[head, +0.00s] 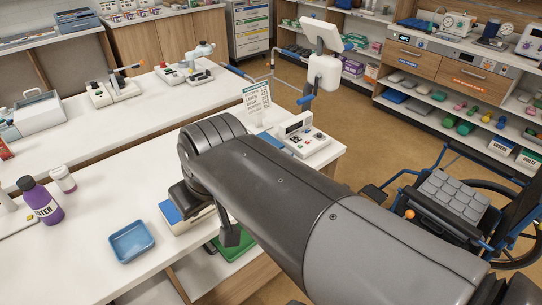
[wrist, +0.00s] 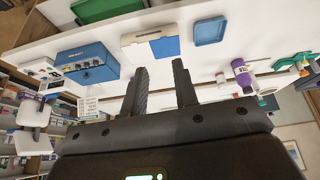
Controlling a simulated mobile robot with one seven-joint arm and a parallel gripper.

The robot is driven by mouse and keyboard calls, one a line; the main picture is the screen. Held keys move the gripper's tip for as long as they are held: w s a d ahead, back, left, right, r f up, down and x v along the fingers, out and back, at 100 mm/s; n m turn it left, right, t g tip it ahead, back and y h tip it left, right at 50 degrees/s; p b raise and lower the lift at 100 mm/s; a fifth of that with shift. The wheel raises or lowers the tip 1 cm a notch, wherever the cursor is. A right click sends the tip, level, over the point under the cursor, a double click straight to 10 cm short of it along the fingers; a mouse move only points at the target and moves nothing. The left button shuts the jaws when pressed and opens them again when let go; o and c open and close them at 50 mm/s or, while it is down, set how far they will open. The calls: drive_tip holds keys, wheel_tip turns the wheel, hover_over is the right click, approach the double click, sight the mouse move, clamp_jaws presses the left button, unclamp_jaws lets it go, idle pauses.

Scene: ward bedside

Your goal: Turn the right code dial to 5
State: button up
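A blue box (wrist: 92,62) with a row of small dark dials (wrist: 84,66) on its front shows in the wrist view, left of my gripper. It is likely the code box. The dial numbers are too small to read, so I cannot tell where the right dial points. My gripper (wrist: 160,66) is open, its two dark fingers apart with nothing between them, and it does not touch the box. In the head view my arm crosses the middle of the picture; I cannot make out the box there, and it is probably behind the arm.
A white-and-blue container (wrist: 150,43) and a blue tray (head: 132,242) are close by on the white counter (head: 85,265). A purple bottle (head: 40,202) stands at left. A white device (head: 301,134) and a printed card (head: 257,101) stand beyond my arm.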

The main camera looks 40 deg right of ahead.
drive_tip(key=w+d+f+n+g+y, duration=0.1)
drive_tip(key=w+d+f+n, duration=0.15)
drive_tip(key=w+d, duration=0.85)
drive_tip(key=w+d+f+n+g+y, duration=0.15)
drive_tip(key=w+d+n, duration=0.4)
drive_tip(key=d, duration=0.85)
drive_tip(key=w+d+f, duration=0.2)
drive_tip(key=d+f, duration=0.5)
drive_tip(key=d, duration=0.5)
drive_tip(key=shift+t+y, duration=0.25)
drive_tip(key=shift+y, duration=0.1)
drive_tip(key=x, duration=1)
drive_tip(key=shift+s+a+f, duration=0.1)
drive_tip(key=shift+s+a, duration=0.05)
drive_tip(key=shift+c, duration=0.4)
clamp_jaws()
